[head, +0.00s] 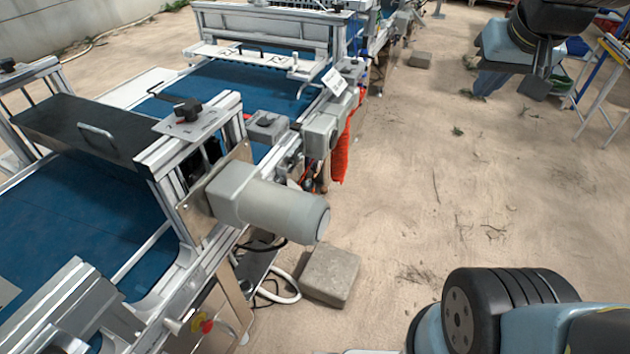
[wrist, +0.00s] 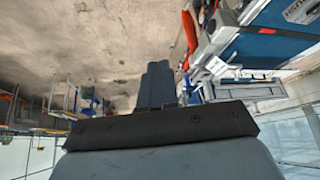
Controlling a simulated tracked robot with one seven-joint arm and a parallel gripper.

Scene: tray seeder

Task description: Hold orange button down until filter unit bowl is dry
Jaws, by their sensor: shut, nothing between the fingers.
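My gripper (wrist: 158,84) shows in the wrist view with its two dark fingers together and nothing between them. In the head view the gripper (head: 536,84) hangs at the upper right, over the sandy floor and well apart from the seeder. I cannot make out the orange button or the filter unit bowl in either view. Small fittings (head: 312,180) sit under the grey boxes on the seeder's near side, too small to identify. A red-orange hanging thing (head: 343,150) is beside them. A similar red-orange strip (wrist: 189,32) shows in the wrist view.
The seeder line has blue belts (head: 85,215) and a grey motor (head: 270,208) sticking out towards the floor. A concrete block (head: 330,274) lies below it. A red and yellow knob (head: 202,322) is at the lower left. Sandy floor (head: 470,190) is open right of the line.

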